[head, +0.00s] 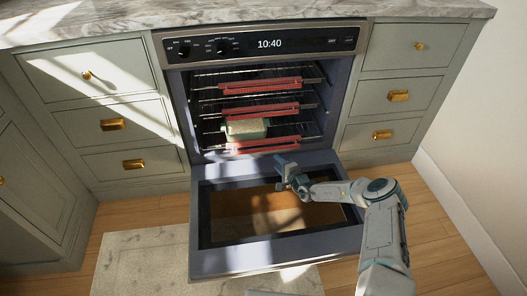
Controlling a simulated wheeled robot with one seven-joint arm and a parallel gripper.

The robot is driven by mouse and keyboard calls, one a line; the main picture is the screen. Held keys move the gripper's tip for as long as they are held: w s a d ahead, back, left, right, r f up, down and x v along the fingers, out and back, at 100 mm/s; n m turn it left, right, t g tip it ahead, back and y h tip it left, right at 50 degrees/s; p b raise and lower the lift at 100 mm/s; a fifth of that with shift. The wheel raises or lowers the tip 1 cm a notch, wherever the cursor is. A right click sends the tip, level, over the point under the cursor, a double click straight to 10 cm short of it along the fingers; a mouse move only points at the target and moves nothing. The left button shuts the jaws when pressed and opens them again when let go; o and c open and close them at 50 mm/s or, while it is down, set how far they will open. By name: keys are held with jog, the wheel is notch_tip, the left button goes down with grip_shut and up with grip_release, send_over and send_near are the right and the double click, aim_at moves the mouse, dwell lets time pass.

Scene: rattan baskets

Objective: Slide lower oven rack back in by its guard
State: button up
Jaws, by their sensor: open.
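The open oven holds several wire racks, with red guards along the front edges of three. The lower rack's red guard (262,145) is near the bottom of the oven opening, just above the lowered door (208,262). A pale green rectangular dish (247,132) with light contents stands on the lower rack, behind the guard. My gripper (283,163) is open and empty over the inner edge of the door, just below and in front of the guard's right half. It appears apart from the guard, but the exact gap is hard to tell.
The upper guard (262,86) and middle guard (262,110) are above the dish. The oven door lies lowered under my arm. Drawers with brass handles flank the oven at left (112,125) and right (398,96). A rug (135,260) lies on the wooden floor.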

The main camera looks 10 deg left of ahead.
aim_at(264, 151)
jog(key=b+x, duration=0.8)
jog(key=x, duration=0.3)
jog(key=shift+a+f, duration=0.1)
jog(key=shift+f, duration=0.1)
jog(key=shift+w+a+b, duration=0.45)
jog(key=shift+w+b, duration=0.15)
jog(key=shift+b, duration=0.15)
jog(key=shift+w, duration=0.1)
jog(key=shift+r, duration=0.1)
